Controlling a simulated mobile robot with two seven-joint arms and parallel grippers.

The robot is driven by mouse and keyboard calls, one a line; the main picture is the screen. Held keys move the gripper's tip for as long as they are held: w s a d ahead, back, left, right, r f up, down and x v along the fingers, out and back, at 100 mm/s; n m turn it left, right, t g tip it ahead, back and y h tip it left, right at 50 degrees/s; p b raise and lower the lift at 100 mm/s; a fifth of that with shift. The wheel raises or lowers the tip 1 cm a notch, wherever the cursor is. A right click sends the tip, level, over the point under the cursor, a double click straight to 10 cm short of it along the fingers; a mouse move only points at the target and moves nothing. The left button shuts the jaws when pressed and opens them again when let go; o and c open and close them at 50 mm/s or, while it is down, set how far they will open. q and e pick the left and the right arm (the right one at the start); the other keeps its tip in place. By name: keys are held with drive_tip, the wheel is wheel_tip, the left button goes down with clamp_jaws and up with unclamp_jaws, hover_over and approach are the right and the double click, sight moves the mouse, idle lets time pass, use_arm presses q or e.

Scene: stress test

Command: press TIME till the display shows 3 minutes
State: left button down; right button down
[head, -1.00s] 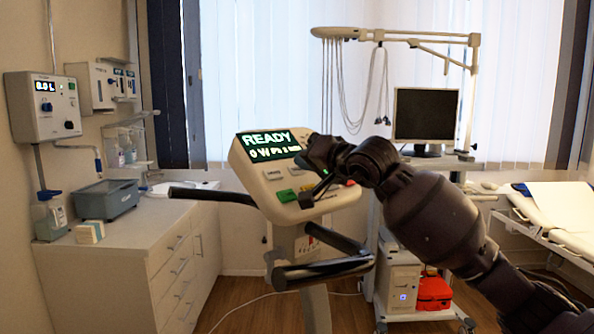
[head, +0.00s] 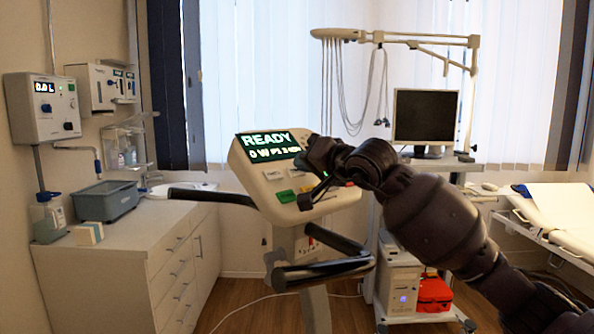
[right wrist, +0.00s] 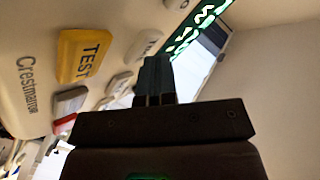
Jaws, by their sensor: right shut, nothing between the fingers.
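The tilted console (head: 245,175) stands at the centre of the head view. Its green-lit display (head: 268,145) reads READY, with a smaller line below that seems to read "0 W P1 3 MIN"; its last characters are small and blurred. Pale buttons (head: 273,175) and a green button (head: 286,196) sit below the display. My right gripper (head: 303,162) is shut and empty at the console's right side, hiding some buttons. In the right wrist view its fingers (right wrist: 155,68) are close to a grey button (right wrist: 145,45), beside a yellow TEST button (right wrist: 82,55); contact and the TIME label cannot be made out. My left gripper is out of view.
Dark handlebars (head: 320,270) project around and below the console. A cabinet (head: 140,250) stands at left and a trolley with a monitor (head: 425,117) behind at right. A couch (head: 560,215) is at far right. Open air lies left of the console.

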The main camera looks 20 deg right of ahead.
drive_tip(key=shift+s+d+r, duration=0.15)
drive_tip(key=shift+s+r, duration=0.25)
drive_tip(key=shift+r, duration=0.15)
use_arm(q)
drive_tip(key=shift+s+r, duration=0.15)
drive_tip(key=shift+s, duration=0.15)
